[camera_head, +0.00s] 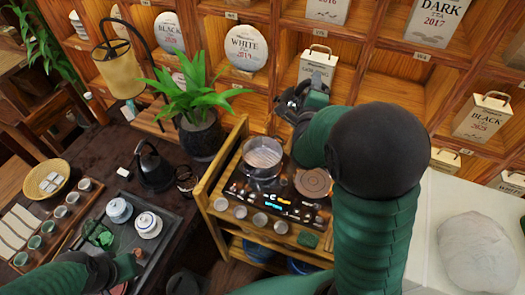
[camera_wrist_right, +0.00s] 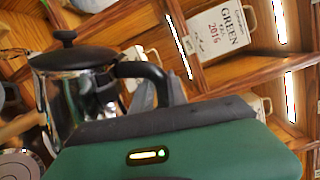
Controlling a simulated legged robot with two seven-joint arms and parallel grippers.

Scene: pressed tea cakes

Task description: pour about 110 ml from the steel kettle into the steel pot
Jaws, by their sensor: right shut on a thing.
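The steel kettle (camera_wrist_right: 85,95) shows in the right wrist view, with a shiny body, black lid and black handle. My right gripper (camera_wrist_right: 165,88) is shut on its handle. In the head view, my right gripper (camera_head: 292,100) is above and behind the stand, where my arm hides much of it and the kettle. The steel pot (camera_head: 262,162), shiny and open-topped, stands on the wooden stand, nearer than the gripper and to its left. I cannot tell the kettle's exact tilt. My left gripper (camera_head: 105,270) is low at the left over the dark tray; its jaws are unclear.
The stand (camera_head: 200,190) also carries a round brown plate (camera_head: 313,182) and several small cups. A black kettle (camera_head: 152,168) and a potted plant (camera_head: 201,135) are to the left. Shelves of tea cakes and boxes rise close behind. A pale counter (camera_head: 430,230) is at right.

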